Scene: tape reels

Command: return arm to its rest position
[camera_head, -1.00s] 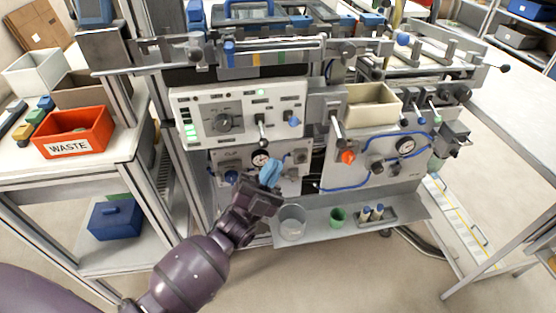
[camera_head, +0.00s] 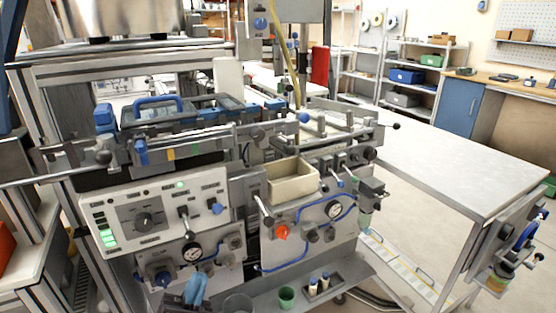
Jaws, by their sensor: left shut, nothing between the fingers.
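The blue fingertips of my left gripper (camera_head: 195,289) show at the bottom edge of the head view, in front of the machine's lower left panel. The fingers are shut and hold nothing. The rest of the gripper and the arm are cut off below the frame. A pressure gauge (camera_head: 193,251) on the panel shows just above the fingertips; I cannot tell whether they touch the panel. My right gripper is out of view.
The machine's control panel (camera_head: 150,220) with knobs stands above the gripper. A cream bin (camera_head: 292,184), a green cup (camera_head: 287,296) and a lower shelf (camera_head: 345,272) are to the right. A grey table (camera_head: 450,165) stands farther right, with clear floor beyond.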

